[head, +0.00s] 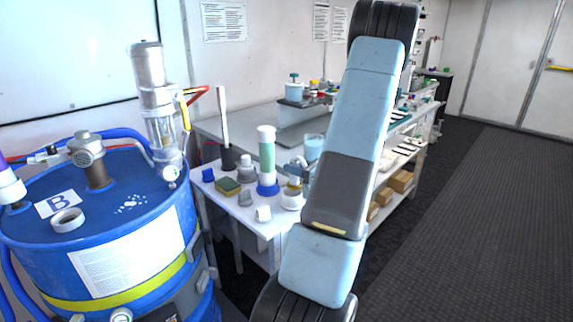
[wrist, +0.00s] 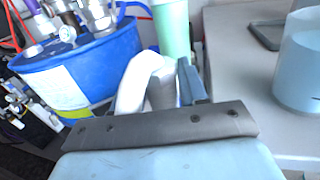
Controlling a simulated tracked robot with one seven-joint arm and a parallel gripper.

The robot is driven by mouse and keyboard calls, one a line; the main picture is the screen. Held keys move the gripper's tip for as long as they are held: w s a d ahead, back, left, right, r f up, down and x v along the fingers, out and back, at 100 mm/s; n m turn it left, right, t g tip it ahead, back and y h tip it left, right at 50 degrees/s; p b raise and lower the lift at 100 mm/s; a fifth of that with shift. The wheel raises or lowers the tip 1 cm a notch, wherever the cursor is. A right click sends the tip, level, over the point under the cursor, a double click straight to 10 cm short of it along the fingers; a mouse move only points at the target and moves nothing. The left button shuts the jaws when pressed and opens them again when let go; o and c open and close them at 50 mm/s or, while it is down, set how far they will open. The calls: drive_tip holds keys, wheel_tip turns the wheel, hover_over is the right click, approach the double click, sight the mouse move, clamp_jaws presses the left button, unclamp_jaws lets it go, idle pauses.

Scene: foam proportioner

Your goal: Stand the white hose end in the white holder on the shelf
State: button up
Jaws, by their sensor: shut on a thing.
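In the wrist view my gripper (wrist: 172,88) is shut on a white, bent piece (wrist: 136,82), which I take for the white hose end. The piece curves over and down to the left of the fingers. A pale green cylinder (wrist: 173,30) stands just beyond it. In the head view this green cylinder (head: 267,160) has a white top and a blue base, and stands on the white shelf (head: 236,215). My arm hides most of my gripper and the held piece there. A small white block (head: 263,213) sits near the shelf's front edge; I cannot tell whether it is the white holder.
A blue drum (head: 130,230) with a pump and hoses stands left of the shelf. A sponge (head: 228,187), a dark cup with an upright white stick (head: 228,158) and small bottles crowd the shelf. A light blue container (wrist: 300,75) stands at right in the wrist view.

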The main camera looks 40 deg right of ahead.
sight(298, 185)
drive_tip(key=shift+w+a+f, duration=0.25)
drive_tip(key=shift+f, duration=0.35)
wheel_tip(298, 185, down, 2)
drive_tip(key=shift+a+f, duration=0.15)
drive_tip(key=shift+f, duration=1)
drive_tip(key=shift+s, duration=0.15)
idle(0.3)
drive_tip(key=shift+f, duration=0.5)
idle(0.3)
drive_tip(key=o, duration=1)
drive_tip(key=shift+d+v, duration=0.15)
drive_tip(key=shift+v, duration=2.6)
drive_tip(key=shift+d+v, duration=0.1)
drive_tip(key=shift+v, duration=2.65)
